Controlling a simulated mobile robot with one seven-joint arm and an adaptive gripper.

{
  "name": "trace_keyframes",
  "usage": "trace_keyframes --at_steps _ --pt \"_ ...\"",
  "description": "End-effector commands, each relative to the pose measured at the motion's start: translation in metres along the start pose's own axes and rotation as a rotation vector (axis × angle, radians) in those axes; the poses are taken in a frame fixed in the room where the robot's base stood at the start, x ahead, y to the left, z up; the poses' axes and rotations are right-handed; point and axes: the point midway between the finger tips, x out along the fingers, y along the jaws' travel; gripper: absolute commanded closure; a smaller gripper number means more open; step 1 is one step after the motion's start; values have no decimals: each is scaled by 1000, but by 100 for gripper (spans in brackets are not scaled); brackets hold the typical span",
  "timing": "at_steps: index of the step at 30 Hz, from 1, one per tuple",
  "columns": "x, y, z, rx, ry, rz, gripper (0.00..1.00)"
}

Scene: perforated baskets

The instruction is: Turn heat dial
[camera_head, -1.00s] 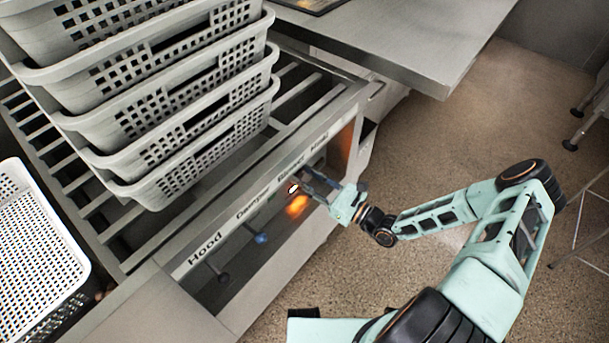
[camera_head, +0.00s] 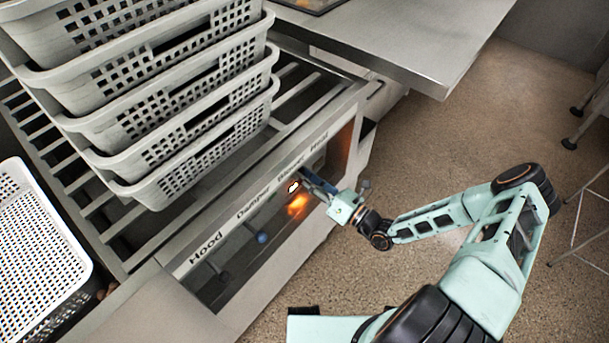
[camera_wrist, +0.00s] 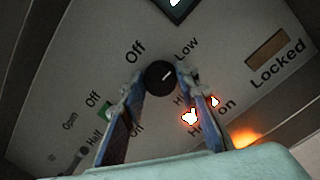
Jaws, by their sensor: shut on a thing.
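The heat dial (camera_wrist: 160,77) is a round black knob with a white mark, on a pale panel in the wrist view. Its mark points up and right, toward the "Low" label. "Off" is printed at its upper left, and a partly covered "Hi..." label lies at its lower right. My gripper (camera_wrist: 159,82) is shut on the dial, with one blue-grey finger on each side. In the head view my gripper (camera_head: 319,186) reaches the panel from the right, below the "Heat" end of the label strip. The dial is hidden there.
An orange glow (camera_head: 298,205) shows beside my fingers. A blue knob (camera_head: 262,238) is farther left on the panel. Stacked grey baskets (camera_head: 190,165) stand on the slatted rack above, and a white basket (camera_head: 38,250) is at left. Open floor lies to the right.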

Motion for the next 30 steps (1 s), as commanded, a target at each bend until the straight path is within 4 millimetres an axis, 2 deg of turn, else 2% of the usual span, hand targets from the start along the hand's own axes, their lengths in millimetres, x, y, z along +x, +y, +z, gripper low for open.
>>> trace_keyframes --at_steps 11,12,16,25,30 --pt "-1 0 0 4 0 -2 95" --pt "-1 0 0 4 0 -2 69" --pt "0 0 0 3 0 -1 55" --pt "-1 0 0 3 0 -1 53" --pt "-18 -1 0 2 0 -3 53"
